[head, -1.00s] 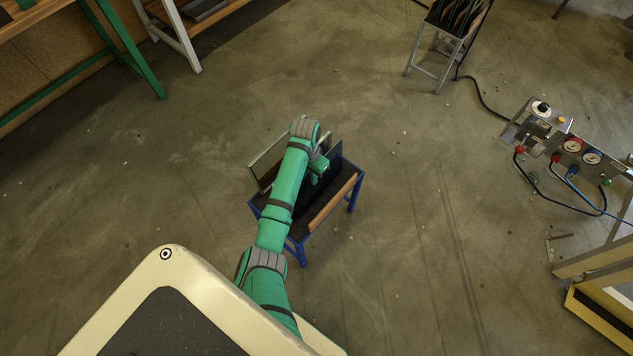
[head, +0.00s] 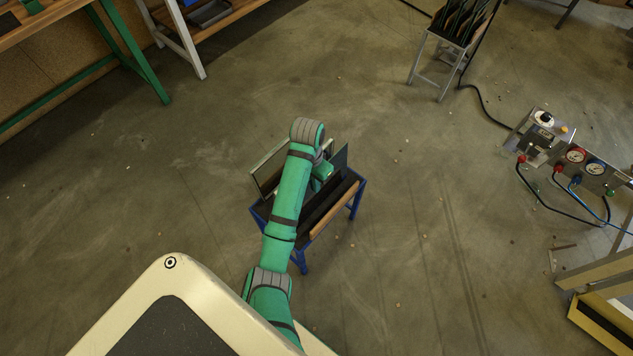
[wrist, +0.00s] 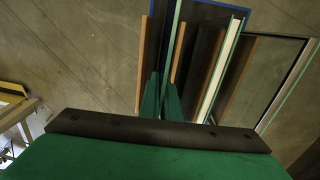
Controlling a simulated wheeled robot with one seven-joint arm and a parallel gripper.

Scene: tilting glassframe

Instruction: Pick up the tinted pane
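The tinted pane (head: 341,163) is a dark sheet standing upright, seen steeply from above, on the right part of a small blue-legged stand (head: 353,206). In the wrist view its pale green edge (wrist: 176,30) runs down toward my fingers. My gripper (wrist: 162,88) has its two green fingers at this edge, seemingly one on each side. Whether they touch the glass cannot be told. In the head view my green arm hides the fingertips and part of the pane.
A pane in a pale frame (head: 266,171) stands on the stand's left side, close to my arm. A wooden bar (head: 333,210) runs along the stand's right edge. A gauge panel (head: 586,163) with hoses is at right. The floor around the stand is clear.

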